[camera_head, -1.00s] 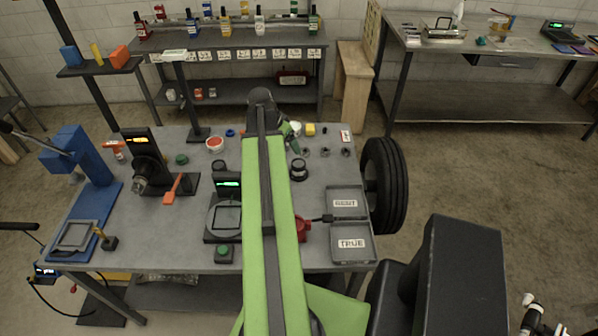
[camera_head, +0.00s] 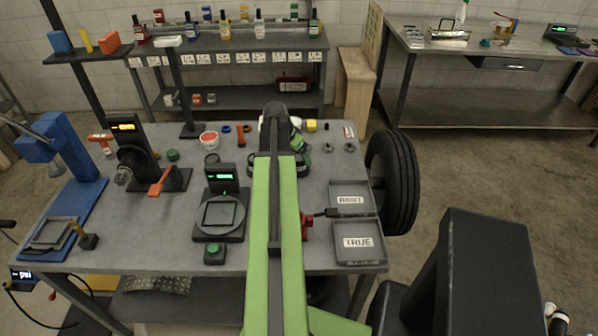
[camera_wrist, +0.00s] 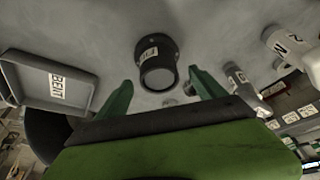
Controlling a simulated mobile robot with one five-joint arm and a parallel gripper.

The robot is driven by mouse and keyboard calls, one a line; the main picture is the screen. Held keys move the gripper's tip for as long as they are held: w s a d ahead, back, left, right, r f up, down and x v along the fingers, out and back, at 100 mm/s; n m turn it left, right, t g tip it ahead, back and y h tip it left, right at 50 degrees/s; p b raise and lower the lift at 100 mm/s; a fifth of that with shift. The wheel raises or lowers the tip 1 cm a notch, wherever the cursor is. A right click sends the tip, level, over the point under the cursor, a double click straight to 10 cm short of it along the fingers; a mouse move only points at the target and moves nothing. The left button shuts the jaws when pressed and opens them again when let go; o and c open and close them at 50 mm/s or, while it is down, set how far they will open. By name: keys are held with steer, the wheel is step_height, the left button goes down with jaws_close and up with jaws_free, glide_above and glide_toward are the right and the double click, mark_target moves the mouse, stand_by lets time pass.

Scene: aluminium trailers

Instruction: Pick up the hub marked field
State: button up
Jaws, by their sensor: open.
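A short dark round hub (camera_wrist: 157,62) with a white label stands on the grey bench in the wrist view; the lettering is too blurred to read surely. It lies ahead of my gripper (camera_wrist: 160,92), between the lines of its two green fingers, which are open and empty. The fingers appear apart from the hub. In the head view my arm covers much of this spot, and only dark parts (camera_head: 303,160) show beside it. Near the end of the arm, part of my green gripper (camera_head: 297,143) shows.
A grey tray marked BENT (camera_head: 369,209) and one marked TRUE (camera_head: 374,257) sit at the bench's right edge, beside a tire (camera_head: 396,180). A scale (camera_head: 219,213) stands left of my arm. Light labelled cylinders (camera_wrist: 278,42) stand right of the gripper in the wrist view.

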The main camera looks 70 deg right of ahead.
steer(key=shift+b+x, duration=0.45)
steer(key=shift+x, duration=0.8)
steer(key=shift+a+r, duration=0.1)
steer(key=shift+r, duration=0.1)
jaws_close()
